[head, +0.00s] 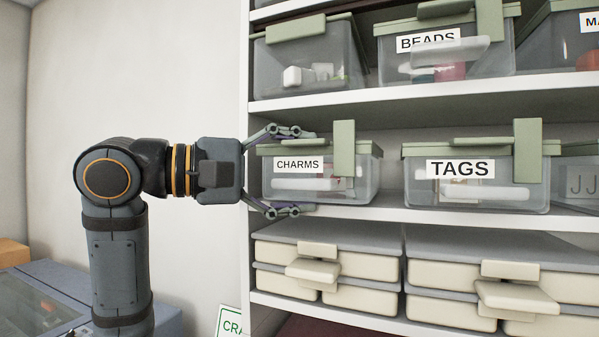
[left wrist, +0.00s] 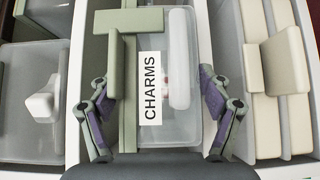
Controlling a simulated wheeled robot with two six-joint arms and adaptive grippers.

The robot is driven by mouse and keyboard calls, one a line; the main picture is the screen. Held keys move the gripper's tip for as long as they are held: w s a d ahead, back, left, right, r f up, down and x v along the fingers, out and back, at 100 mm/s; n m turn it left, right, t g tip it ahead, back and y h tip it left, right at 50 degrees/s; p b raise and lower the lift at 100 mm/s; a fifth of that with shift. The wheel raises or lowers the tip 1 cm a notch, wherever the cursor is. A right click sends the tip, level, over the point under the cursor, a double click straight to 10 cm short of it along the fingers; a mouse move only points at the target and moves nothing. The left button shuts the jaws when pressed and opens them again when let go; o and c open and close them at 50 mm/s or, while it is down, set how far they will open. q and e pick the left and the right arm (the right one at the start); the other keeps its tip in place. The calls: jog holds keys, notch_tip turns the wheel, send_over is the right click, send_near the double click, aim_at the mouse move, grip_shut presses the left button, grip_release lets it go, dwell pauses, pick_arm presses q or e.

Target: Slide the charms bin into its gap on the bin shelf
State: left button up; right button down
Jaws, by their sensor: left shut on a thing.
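The charms bin (head: 274,185) is a clear box with a green lid, a green upright tab and a white CHARMS label. It stands level at the left end of the middle shelf, left of the tags bin (head: 420,183). My left gripper (head: 298,172) comes in from the left and is shut on the charms bin, one finger along its top edge and one along its bottom. The left wrist view also shows the charms bin (left wrist: 180,134) between the fingers of my left gripper (left wrist: 160,105). How deep the bin sits is hard to tell. My right gripper is not in view.
The bin shelf (head: 430,98) has white boards and a white left side panel. The beads bin (head: 445,67) and another clear bin (head: 310,65) stand above. Cream cases (head: 340,262) lie below. A narrow space separates the charms and tags bins.

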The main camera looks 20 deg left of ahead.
pick_arm(q)
jog(key=shift+s+r, duration=0.15)
jog(key=shift+s, duration=0.2)
jog(key=shift+w+f, duration=0.3)
jog(key=shift+w, duration=0.05)
jog(key=shift+s, duration=0.1)
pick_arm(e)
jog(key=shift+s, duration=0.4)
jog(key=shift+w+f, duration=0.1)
pick_arm(q)
jog(key=o, duration=1.4)
jog(key=shift+c, duration=0.2)
jog(key=shift+f, duration=0.1)
jog(key=shift+s, duration=0.15)
jog(key=s+b, duration=0.3)
jog(key=s, duration=0.6)
jog(key=shift+a, duration=0.15)
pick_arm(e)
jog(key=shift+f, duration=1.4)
